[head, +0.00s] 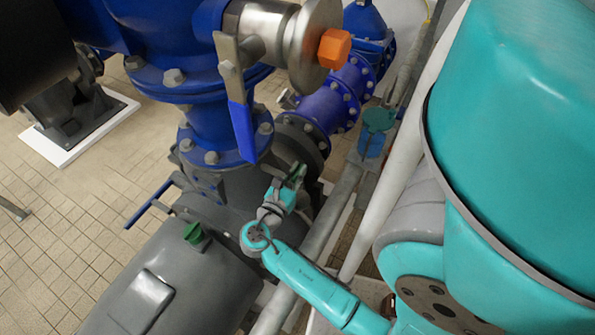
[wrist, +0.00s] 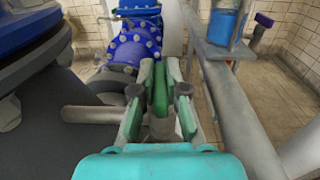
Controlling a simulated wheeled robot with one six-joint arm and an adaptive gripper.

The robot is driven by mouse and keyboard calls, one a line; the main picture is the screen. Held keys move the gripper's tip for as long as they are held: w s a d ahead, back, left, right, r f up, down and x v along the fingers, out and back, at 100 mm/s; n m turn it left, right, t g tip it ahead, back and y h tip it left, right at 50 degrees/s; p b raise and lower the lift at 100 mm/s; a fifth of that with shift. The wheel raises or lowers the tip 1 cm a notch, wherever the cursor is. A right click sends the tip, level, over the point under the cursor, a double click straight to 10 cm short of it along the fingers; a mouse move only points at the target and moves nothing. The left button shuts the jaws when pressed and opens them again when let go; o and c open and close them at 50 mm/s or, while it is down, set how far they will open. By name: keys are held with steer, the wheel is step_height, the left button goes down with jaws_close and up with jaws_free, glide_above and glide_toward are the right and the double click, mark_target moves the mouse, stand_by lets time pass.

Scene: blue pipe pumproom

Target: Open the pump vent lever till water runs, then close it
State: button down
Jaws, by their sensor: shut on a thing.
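A narrow green lever (wrist: 160,88) stands between my gripper's fingers in the wrist view, above a grey metal fitting (wrist: 160,130). My gripper (wrist: 159,95) is shut on this lever, one finger at each side. In the head view my gripper (head: 292,178) is small, beside the blue and grey pipe flanges, with a bit of green (head: 298,170) at its tip. The fingers hide much of the lever there. I see no running water in either view.
A larger blue-handled lever (head: 241,130) hangs from the valve with an orange hex cap (head: 334,49). The grey pump body (head: 215,290) has a green cap (head: 194,233). Grey pipes run close on the right of my gripper, one beside a blue cylinder (wrist: 226,26).

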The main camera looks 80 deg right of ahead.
steer(key=shift+m+g, duration=0.5)
steer(key=shift+g, duration=0.3)
steer(key=c, duration=1.2)
jaws_free()
steer(key=v, duration=1.2)
steer(key=shift+s+r, duration=0.1)
